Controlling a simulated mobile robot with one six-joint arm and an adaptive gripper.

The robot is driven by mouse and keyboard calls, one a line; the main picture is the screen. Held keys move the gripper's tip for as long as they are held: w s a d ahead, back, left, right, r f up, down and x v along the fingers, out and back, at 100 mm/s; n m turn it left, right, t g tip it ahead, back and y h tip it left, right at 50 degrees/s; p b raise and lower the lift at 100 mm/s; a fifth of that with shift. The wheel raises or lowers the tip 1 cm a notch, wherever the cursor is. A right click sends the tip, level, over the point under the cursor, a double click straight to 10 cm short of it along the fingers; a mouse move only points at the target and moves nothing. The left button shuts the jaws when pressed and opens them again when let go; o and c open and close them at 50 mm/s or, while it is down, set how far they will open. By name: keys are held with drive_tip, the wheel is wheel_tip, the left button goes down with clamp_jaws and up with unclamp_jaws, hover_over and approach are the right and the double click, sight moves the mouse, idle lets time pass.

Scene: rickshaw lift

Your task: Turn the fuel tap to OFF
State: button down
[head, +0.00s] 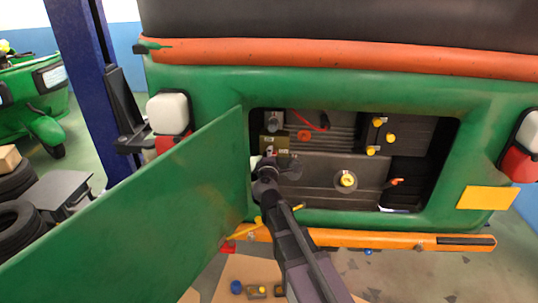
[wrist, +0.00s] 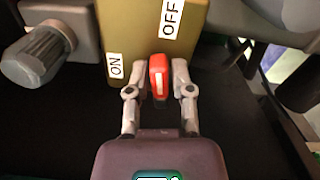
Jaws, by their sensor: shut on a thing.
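The fuel tap's brass-coloured block (wrist: 140,38) fills the top middle of the wrist view, with an ON label (wrist: 115,66) at lower left and an OFF label (wrist: 171,18) at upper right. Its red lever (wrist: 158,76) with a white stripe stands between my gripper's fingers (wrist: 159,82), which are shut on it. The lever is below the OFF label and right of the ON label. In the head view my gripper (head: 268,163) reaches into the open rear bay, just below the tap block (head: 273,147), and hides the lever there.
The green rickshaw's open panel (head: 150,205) stands left of my arm. The orange bumper (head: 370,239) runs below the bay. Yellow caps (head: 347,180) and a red-orange handle (head: 396,182) sit to the right inside. A grey knobbed part (wrist: 38,57) is left of the tap.

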drive_tip(key=shift+f+m, duration=0.1)
drive_tip(key=shift+m, duration=1)
drive_tip(key=c, duration=0.6)
unclamp_jaws()
drive_tip(key=shift+c, duration=0.2)
drive_tip(key=shift+s, duration=0.25)
drive_tip(key=s, duration=1.1)
drive_tip(key=shift+s+a, duration=0.2)
drive_tip(key=shift+s, duration=0.05)
drive_tip(key=shift+d, duration=0.1)
